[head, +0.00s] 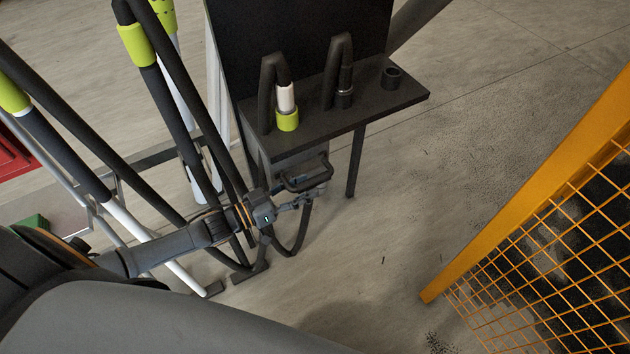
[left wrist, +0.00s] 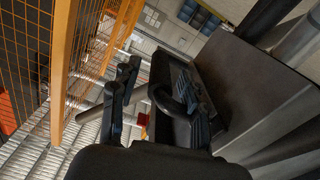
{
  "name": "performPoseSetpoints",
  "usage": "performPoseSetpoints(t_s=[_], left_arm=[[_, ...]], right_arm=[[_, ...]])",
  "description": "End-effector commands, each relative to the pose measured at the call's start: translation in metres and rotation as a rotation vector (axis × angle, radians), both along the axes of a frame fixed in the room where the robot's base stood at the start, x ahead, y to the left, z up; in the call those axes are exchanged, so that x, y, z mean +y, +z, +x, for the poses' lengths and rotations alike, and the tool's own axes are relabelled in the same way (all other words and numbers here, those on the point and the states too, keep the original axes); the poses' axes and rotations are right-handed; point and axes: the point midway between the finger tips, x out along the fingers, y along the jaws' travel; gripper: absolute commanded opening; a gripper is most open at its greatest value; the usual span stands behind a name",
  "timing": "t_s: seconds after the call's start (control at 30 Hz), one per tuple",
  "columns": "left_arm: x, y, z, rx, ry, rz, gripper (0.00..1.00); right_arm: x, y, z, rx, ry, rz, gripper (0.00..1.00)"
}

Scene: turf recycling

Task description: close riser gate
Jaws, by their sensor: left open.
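A dark handle loop (head: 306,184) sticks out from a grey box (head: 290,160) under the black shelf. I take it to be the riser gate's handle; whether the gate is open or shut I cannot tell. My left gripper (head: 318,192) is at this handle, with its fingers apart. In the left wrist view, the fingers of my left gripper (left wrist: 160,70) stand on either side, and the dark handle loop (left wrist: 160,97) shows between them, close to the right finger. Contact cannot be made out. My right gripper is not in view.
The black shelf (head: 400,98) above holds bent hoses (head: 340,60). Dark hoses and white tubes with lime sleeves (head: 138,45) stand at the left, near my arm. An orange mesh guard (head: 530,190) stands at the right. Bare floor (head: 400,210) lies between.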

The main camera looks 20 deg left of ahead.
Motion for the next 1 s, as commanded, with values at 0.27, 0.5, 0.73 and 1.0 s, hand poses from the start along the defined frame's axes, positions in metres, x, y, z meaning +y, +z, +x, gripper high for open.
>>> performPoseSetpoints(t_s=[0.27, 0.5, 0.73, 1.0], left_arm=[[0.036, -0.001, -0.045, 0.002, 0.001, 0.001, 0.46], [0.048, 0.000, -0.059, -0.001, 0.001, 0.000, 0.46], [0.048, 0.000, -0.060, -0.001, 0.001, 0.000, 0.46], [0.048, 0.000, -0.060, -0.001, 0.001, 0.000, 0.46]], right_arm=[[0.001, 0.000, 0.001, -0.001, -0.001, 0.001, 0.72], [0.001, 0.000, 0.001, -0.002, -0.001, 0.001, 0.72], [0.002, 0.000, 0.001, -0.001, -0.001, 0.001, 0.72], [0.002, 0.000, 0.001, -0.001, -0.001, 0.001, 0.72]])
